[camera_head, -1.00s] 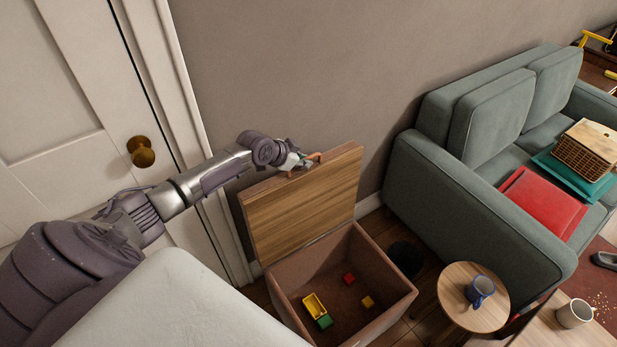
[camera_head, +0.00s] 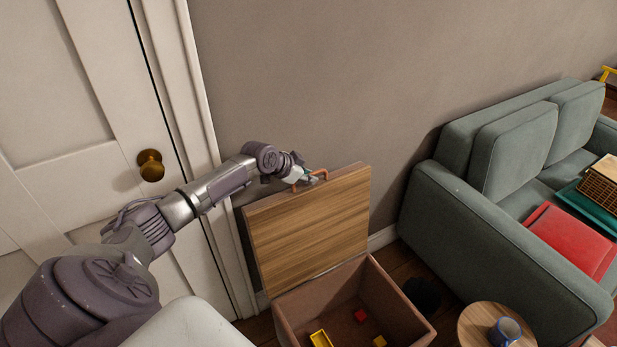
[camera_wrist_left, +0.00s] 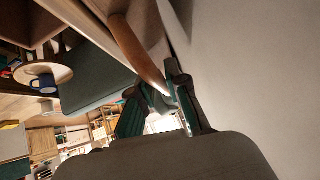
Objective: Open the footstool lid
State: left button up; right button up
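The footstool lid (camera_head: 312,228), a wood-faced square panel, stands raised and near upright at the back of the footstool box (camera_head: 290,300). Its copper-coloured handle (camera_head: 322,174) is on the top edge; in the left wrist view the handle (camera_wrist_left: 138,52) curves down to the fingers. My left gripper (camera_head: 306,178) is at the handle. In the left wrist view its fingers (camera_wrist_left: 160,100) are spread with a gap between them, close to the handle; whether they touch it is unclear. My right gripper is not in view.
The box holds a yellow toy (camera_head: 320,339) and small blocks. A white door (camera_head: 80,180) is at left, a grey wall (camera_head: 330,80) behind. A green sofa (camera_head: 450,240) and a round side table (camera_head: 475,325) with a blue mug (camera_head: 503,332) are at right.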

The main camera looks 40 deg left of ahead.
pick_arm(q)
jog(key=shift+o, duration=1.6)
jog(key=shift+r, duration=0.1)
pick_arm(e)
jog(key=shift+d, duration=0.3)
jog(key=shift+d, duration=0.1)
pick_arm(q)
jog(key=v, duration=1.2)
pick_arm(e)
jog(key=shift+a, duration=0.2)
pick_arm(q)
jog(key=shift+d, duration=0.1)
